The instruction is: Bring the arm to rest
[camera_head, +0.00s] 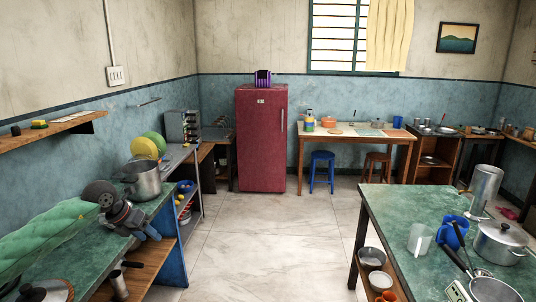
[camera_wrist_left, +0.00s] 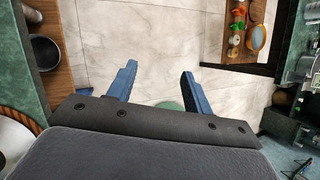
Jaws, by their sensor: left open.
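My left gripper (camera_head: 146,231) is at the left of the head view, by the front edge of the green counter (camera_head: 75,248). Its dark grey wrist shows above that counter. My right gripper is not in view.
A steel pot (camera_head: 145,182) stands on the counter just beyond my left gripper. A green table (camera_head: 385,212) at the right holds a lidded pot (camera_head: 500,240), blue mugs and pans. The tiled floor (camera_head: 265,245) between is clear. A red fridge (camera_head: 262,140) stands behind.

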